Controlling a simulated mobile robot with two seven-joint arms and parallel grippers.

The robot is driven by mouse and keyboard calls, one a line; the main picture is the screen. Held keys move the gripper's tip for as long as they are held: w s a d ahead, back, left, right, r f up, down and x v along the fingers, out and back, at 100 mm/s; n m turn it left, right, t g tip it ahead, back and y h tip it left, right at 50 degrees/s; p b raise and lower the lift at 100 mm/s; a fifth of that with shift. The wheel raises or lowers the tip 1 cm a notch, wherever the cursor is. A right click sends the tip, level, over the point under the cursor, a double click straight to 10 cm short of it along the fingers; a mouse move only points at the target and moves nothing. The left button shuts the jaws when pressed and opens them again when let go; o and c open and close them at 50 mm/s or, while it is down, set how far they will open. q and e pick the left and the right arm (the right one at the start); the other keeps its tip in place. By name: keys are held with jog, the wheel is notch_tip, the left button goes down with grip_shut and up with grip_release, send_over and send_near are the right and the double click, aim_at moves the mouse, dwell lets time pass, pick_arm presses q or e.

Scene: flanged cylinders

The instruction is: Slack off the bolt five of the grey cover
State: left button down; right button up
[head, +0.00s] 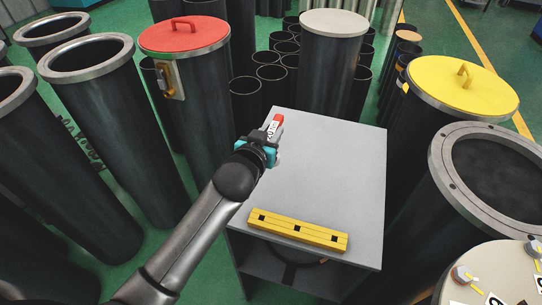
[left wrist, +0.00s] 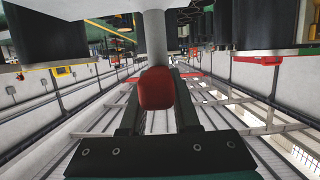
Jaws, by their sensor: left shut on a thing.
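My left gripper (head: 273,134) is above the grey bench and shut on a tool with a red part (left wrist: 157,90) and a grey cylindrical shaft (left wrist: 155,38). In the head view, the tool (head: 277,121) shows only as a small red and pale end. A pale grey cover (head: 478,262) is partly in view at the bottom right. It carries a bolt (head: 462,275) with a yellow mark, another bolt at the right edge, and number labels cut off by the frame. I cannot read which is bolt five. My right gripper is out of view.
A grey bench (head: 340,170) bears a yellow bar (head: 320,236) with square holes. Around it stand dark cylinders, one with a red lid (head: 184,36), one with a yellow lid (head: 445,84), one with a pale top (head: 334,23), and an open flanged one (head: 445,165) at right.

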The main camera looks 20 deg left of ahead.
pick_arm(q)
notch_tip(320, 180, down, 6)
jog(key=shift+f+b, duration=0.25)
jog(key=shift+b, duration=0.15)
jog(key=shift+f, duration=0.4)
jog(key=c, duration=1.1)
grip_release()
jog(key=shift+f, duration=0.2)
jog(key=o, duration=0.5)
jog(key=shift+c, duration=0.2)
jog(key=shift+f+b, duration=0.15)
jog(key=shift+b, duration=0.2)
jog(key=v, duration=1.5)
jog(key=shift+s, duration=0.2)
